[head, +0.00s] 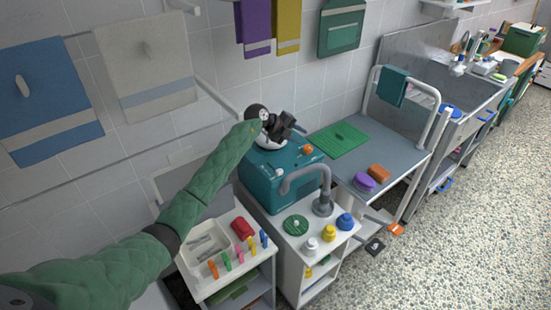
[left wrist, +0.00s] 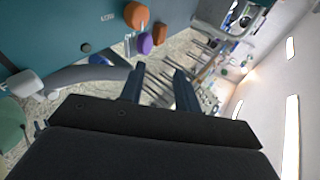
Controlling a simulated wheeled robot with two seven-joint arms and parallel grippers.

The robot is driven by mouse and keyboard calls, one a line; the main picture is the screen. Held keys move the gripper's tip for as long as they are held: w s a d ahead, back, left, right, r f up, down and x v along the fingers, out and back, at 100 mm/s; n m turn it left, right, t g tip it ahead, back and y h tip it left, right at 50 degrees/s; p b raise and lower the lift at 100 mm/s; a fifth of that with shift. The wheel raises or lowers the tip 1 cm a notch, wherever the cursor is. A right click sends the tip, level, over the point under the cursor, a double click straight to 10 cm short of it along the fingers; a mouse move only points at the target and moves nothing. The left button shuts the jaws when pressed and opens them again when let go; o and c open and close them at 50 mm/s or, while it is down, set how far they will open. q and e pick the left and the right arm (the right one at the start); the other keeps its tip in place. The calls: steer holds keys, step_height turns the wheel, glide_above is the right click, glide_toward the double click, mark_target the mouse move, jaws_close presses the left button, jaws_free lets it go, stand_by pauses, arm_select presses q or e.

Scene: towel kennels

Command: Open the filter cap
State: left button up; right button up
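A teal machine (head: 268,180) stands on a white cabinet, with an orange knob (head: 307,149) on its top edge. The knob also shows in the left wrist view (left wrist: 135,15). A round green lid (head: 295,225) with a pale knob lies on the cabinet top, left of a grey curved spout (head: 322,190). I cannot tell for sure which part is the filter cap. My left gripper (head: 298,127) is above the machine, behind and left of the orange knob. Its fingers (left wrist: 160,85) are apart with nothing between them. My right gripper is in neither view.
A white tray (head: 208,243) and coloured clips are at the left. A grey cart (head: 395,145) holds a green mat, a purple and an orange brush. Open floor is at right.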

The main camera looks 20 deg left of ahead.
arm_select(q)
steer(key=s+d+r+n+t+h, duration=0.4)
steer(key=s+d+r+t+h, duration=0.15)
steer(key=s+t, duration=0.25)
steer(key=s+a+f+n+t+y, duration=0.1)
steer(key=s+a+n+t+y, duration=0.5)
steer(key=s+n+y, duration=0.5)
steer(key=shift+a+f+n+t+y, duration=0.35)
steer(key=shift+a+n+y, duration=0.5)
steer(key=shift+a+n, duration=0.8)
steer(key=shift+d+f+n, duration=0.1)
steer(key=shift+d+n, duration=0.15)
steer(key=shift+n, duration=0.1)
